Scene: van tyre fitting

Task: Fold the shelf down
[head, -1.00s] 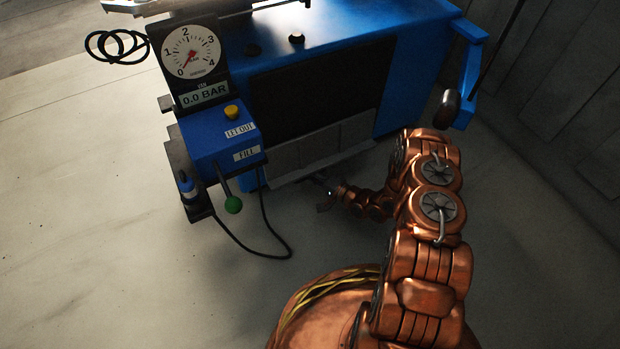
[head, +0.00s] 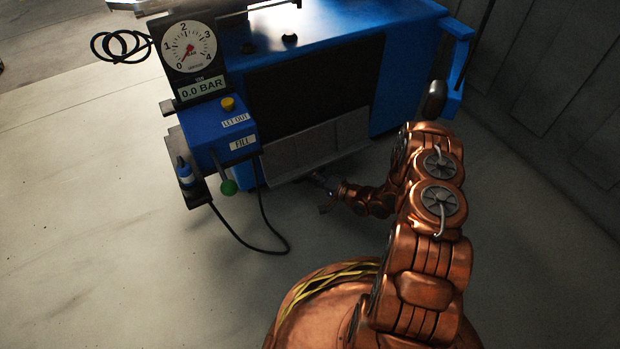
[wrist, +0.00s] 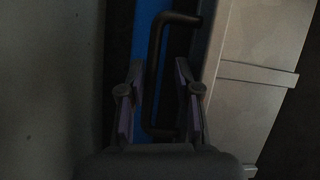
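The shelf looks like a pale grey panel (head: 318,143) low on the front of the blue machine, below a dark panel. In the wrist view the grey panel (wrist: 255,75) runs along the right side. A dark bar handle (wrist: 155,70) stands beside its edge, in front of a blue strip. My gripper (head: 324,188) is low at the panel's bottom edge. In the wrist view my gripper (wrist: 157,95) is open, with one finger on each side of the handle's lower part. Both fingers look apart from the bar. The fingertips are small and dark in the head view.
The blue machine (head: 400,70) fills the back. An inflation unit with a gauge (head: 189,46), a blue control box (head: 215,130) and a green-knobbed lever (head: 228,187) stands left of my gripper. A black hose (head: 262,235) hangs near the floor. Open floor (head: 100,250) lies left.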

